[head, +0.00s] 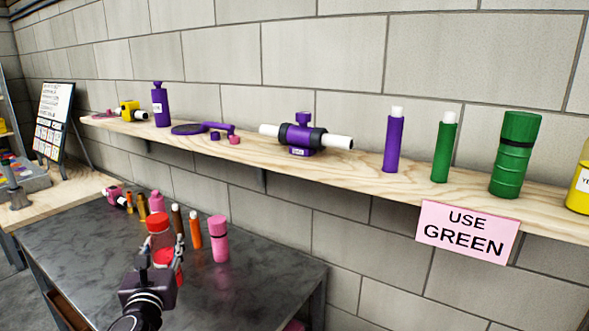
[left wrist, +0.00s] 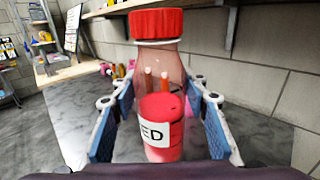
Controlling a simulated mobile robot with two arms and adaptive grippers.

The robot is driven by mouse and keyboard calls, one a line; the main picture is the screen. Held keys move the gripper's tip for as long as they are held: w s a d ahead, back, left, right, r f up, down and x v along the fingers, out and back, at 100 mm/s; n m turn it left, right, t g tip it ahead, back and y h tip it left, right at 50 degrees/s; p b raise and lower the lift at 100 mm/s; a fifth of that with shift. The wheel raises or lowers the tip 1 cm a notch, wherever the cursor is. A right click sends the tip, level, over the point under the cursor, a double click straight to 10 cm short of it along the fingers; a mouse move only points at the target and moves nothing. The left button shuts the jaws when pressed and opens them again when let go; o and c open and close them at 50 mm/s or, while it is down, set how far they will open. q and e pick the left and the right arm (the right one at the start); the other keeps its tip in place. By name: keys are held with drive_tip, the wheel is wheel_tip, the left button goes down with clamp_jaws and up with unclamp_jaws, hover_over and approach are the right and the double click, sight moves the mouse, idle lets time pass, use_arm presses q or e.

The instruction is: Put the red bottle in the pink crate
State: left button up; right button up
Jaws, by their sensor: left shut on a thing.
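The red bottle (head: 158,224) has a red cap, clear upper walls and red contents. In the left wrist view the bottle (left wrist: 160,118) stands upright between the two blue-padded fingers, and its white label shows "ED". My left gripper (head: 163,256) is shut on it over the dark table (head: 90,235). Whether the bottle's base touches the table is hidden. The pink crate cannot be made out for certain; only a small pink patch (head: 294,325) shows at the lower edge of the head view. My right gripper is not in view.
Pink and orange bottles (head: 219,240) stand behind the held bottle. A wooden shelf (head: 350,185) on the wall holds purple and green bottles and other parts. A pink "USE GREEN" sign (head: 467,232) hangs on its front. The front of the table is clear.

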use_arm(q)
drive_tip(key=s+d+f+m+h, duration=0.1)
drive_tip(key=s+d+f, duration=0.2)
drive_tip(key=s, duration=0.7)
drive_tip(key=s+d+f+m+h, duration=0.1)
drive_tip(key=s+d+f+h, duration=0.1)
drive_tip(key=s+d, duration=0.4)
drive_tip(key=s+d+f+h, duration=0.1)
drive_tip(key=s+d+f, duration=0.3)
drive_tip(key=s, duration=0.9)
drive_tip(key=shift+s+d+m+t, duration=0.25)
drive_tip(key=shift+s+m+t, duration=0.05)
drive_tip(key=shift+s+m, duration=0.1)
